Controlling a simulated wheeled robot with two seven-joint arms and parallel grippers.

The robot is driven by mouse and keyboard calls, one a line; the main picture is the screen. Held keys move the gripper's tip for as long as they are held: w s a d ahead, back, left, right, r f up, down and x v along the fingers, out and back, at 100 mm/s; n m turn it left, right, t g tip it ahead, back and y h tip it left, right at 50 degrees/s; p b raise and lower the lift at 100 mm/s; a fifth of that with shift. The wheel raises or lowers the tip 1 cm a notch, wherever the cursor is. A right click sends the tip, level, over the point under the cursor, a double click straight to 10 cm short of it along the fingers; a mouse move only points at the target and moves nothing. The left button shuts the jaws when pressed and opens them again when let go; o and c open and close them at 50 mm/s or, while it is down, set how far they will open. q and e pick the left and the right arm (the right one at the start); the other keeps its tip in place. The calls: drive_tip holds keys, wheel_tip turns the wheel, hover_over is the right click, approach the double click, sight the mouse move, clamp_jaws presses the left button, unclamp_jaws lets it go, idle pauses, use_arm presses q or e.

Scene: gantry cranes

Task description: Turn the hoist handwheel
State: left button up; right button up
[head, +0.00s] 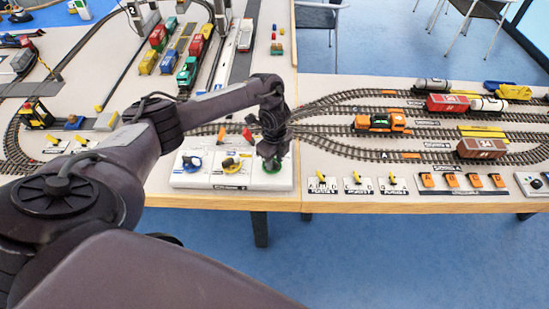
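A white control panel (212,179) at the table's front edge carries three handwheels in a row. The blue handwheel (191,162) is at the left, the yellow handwheel (231,164) in the middle and the green handwheel (271,169) at the right. Their labels are too small to read, so I cannot tell which is the hoist one. My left gripper (272,157) points down at the green handwheel and hides much of it. I cannot tell whether its fingers are open or shut on the wheel. My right gripper is not in view.
Model tracks with an orange locomotive (380,122) and a brown wagon (481,148) lie to the right. Small yellow levers (354,178) and orange switches (452,181) line the front edge there. A container train (188,70) stands behind my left arm.

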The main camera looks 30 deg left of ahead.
sight(275, 162)
use_arm(q)
wheel_tip(275, 162, up, 8)
drive_tip(key=shift+f+p, duration=0.1)
drive_tip(key=shift+p, duration=0.45)
